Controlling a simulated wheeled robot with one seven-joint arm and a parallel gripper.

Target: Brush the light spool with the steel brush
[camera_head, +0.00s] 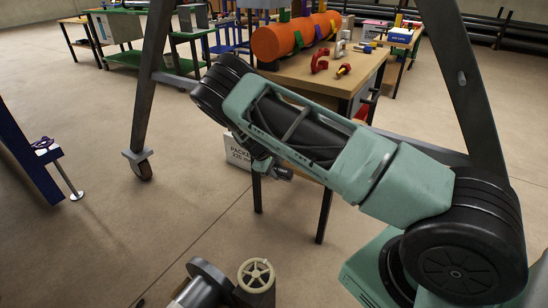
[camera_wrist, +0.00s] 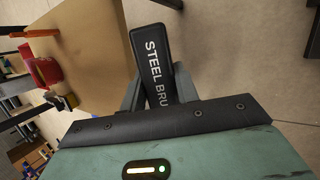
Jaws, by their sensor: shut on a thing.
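The steel brush (camera_wrist: 152,55) shows in the wrist view as a black block lettered "STEEL BRU", the rest of the lettering cut off. My gripper (camera_wrist: 158,92) is shut on it, with a grey finger on each side. Its bristles are not visible. No part is clearly marked as the light spool. A grey flanged pipe piece (camera_head: 205,285) with a cream handwheel (camera_head: 256,275) shows at the bottom of the head view, and I cannot tell if it is the spool.
A wooden-topped table (camera_head: 338,80) carries an orange pipe (camera_head: 278,40) and red clamps (camera_head: 319,61). Steel frame legs (camera_head: 152,85) stand on both sides of my arm. A blue stand (camera_head: 28,160) is at the far left. The floor at left centre is clear.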

